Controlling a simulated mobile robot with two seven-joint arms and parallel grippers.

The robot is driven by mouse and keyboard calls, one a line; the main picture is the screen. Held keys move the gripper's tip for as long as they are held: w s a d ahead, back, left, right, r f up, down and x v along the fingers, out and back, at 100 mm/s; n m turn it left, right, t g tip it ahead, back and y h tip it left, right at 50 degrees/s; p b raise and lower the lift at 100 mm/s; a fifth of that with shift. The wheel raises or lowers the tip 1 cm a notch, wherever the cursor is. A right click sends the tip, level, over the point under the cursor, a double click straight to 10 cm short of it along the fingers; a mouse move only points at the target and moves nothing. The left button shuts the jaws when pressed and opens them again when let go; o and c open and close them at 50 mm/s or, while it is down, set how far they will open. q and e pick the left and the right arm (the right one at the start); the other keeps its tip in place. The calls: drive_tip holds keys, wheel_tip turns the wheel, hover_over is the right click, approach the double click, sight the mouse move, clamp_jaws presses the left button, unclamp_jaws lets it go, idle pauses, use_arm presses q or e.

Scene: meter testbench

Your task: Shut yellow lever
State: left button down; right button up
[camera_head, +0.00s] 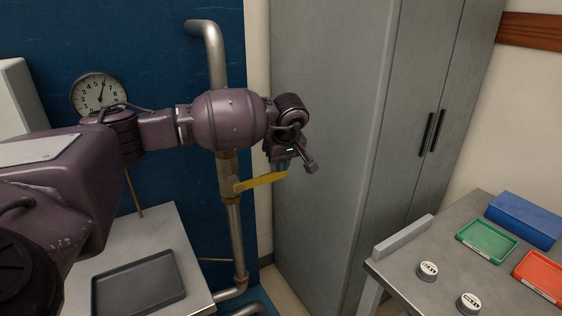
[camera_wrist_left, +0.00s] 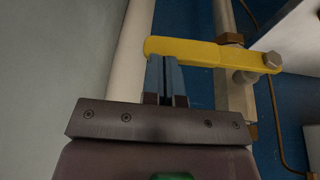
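The yellow lever (camera_head: 262,181) sticks out to the right from a valve on a vertical pipe (camera_head: 235,225), roughly crosswise to it. In the left wrist view the lever (camera_wrist_left: 195,52) runs across in front of the fingers, its bolted end at the right. My left gripper (camera_head: 281,166) is at the lever's free end, just above it in the head view. Its two blue-grey fingers (camera_wrist_left: 167,78) are close together, with the tips at the lever's edge. I cannot tell whether they touch it. The lever does not show between them. My right gripper is not in view.
A round gauge (camera_head: 99,92) is on the blue panel behind my left arm. A grey cabinet (camera_head: 325,130) stands right of the pipe. A bench with a dark tray (camera_head: 138,284) is below left. A table (camera_head: 405,273) with coloured trays and two small round meters is at right.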

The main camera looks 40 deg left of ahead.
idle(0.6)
use_arm(q)
drive_tip(key=p+v, duration=0.1)
drive_tip(key=v, duration=0.9)
drive_tip(key=shift+d+r, duration=0.15)
drive_tip(key=shift+r, duration=0.2)
